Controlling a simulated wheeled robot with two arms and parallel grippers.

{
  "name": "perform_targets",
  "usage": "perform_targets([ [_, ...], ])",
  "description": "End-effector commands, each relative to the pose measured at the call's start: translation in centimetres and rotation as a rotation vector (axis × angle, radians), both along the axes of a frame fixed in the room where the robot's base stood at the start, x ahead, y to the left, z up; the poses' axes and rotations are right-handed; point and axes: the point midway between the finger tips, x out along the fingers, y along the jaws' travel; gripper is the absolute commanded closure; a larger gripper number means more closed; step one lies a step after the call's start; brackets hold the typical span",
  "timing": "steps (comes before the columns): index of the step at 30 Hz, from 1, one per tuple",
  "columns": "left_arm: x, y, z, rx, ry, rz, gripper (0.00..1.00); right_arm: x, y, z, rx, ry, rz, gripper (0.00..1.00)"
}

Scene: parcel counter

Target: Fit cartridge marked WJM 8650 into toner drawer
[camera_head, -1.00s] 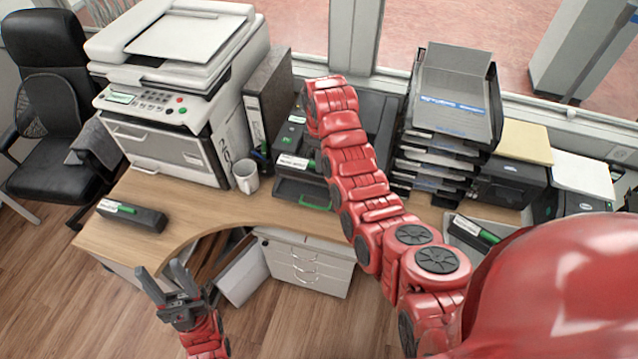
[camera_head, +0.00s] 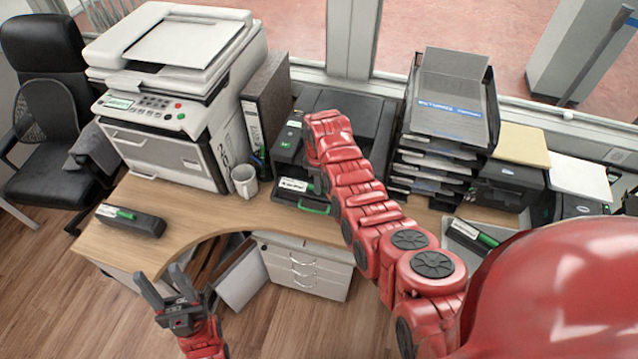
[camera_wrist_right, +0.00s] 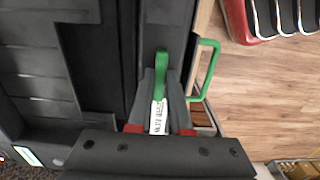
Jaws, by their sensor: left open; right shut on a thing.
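My right gripper (camera_wrist_right: 161,90) is shut on the green grip of a dark toner cartridge (camera_wrist_right: 158,117), whose white label is too small to read. In the head view the cartridge's white label (camera_head: 294,184) shows low at the black printer's front; my right arm hides the gripper there. The cartridge is down at the open toner drawer (camera_head: 313,209), which has a green handle (camera_wrist_right: 208,70). I cannot tell whether it is fully seated. My left gripper (camera_head: 164,285) is open and empty, in front of the desk's curved edge.
Another cartridge (camera_head: 131,220) lies on the desk's left end, and one more (camera_head: 472,233) lies at the right, partly behind my arm.

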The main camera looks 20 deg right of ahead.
Motion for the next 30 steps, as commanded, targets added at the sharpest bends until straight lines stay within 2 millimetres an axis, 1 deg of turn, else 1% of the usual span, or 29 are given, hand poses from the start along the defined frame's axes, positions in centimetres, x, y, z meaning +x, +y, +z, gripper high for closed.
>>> perform_targets([
  [4, 0.0, 0.0, -0.5, 0.0, 0.0, 0.0, 0.5, 0.1, 0.0, -0.6, 0.0, -0.001, 0.0, 1.0],
  [5, 0.0, 0.0, -0.4, 0.0, 0.0, 0.0, 0.5, 0.0, 0.0, -0.5, 0.0, -0.001, 0.0, 0.79],
  [9, 0.0, 0.0, -0.4, 0.0, 0.0, 0.0, 0.5, 0.0, 0.0, -0.4, 0.0, -0.001, 0.0, 0.54],
  [10, 0.0, 0.0, -0.4, 0.0, 0.0, 0.0, 0.5, 0.0, 0.0, -0.4, 0.0, -0.001, 0.0, 0.53],
  [17, 0.0, 0.0, -0.3, 0.0, 0.0, 0.0, 0.5, 0.0, 0.0, -0.4, 0.0, 0.0, 0.0, 0.53],
  [20, 0.0, 0.0, 0.1, 0.0, 0.0, 0.0, 0.5, 0.0, 0.0, 0.1, 0.0, 0.0, 0.0, 0.53],
  [21, 0.0, 0.0, 0.5, 0.0, 0.0, 0.0, 0.5, 0.0, 0.0, 0.5, 0.0, 0.0, 0.0, 0.53],
  [23, 0.0, 0.0, -0.2, 0.0, 0.0, 0.0, 0.5, 0.1, 0.0, 0.5, 0.0, -0.004, 0.0, 0.53],
  [26, 0.0, 0.0, -0.8, 0.0, 0.0, 0.0, 0.5, 0.2, 0.0, 1.5, 0.0, -0.006, 0.001, 0.53],
  [29, 0.0, 0.0, -1.4, 0.0, 0.0, 0.0, 0.5, 0.2, 0.0, 3.0, 0.001, -0.008, 0.0, 0.53],
  [30, 0.0, 0.0, -1.9, 0.0, 0.0, 0.0, 0.5, 0.2, 0.0, 3.7, 0.0, -0.006, 0.0, 0.53],
])
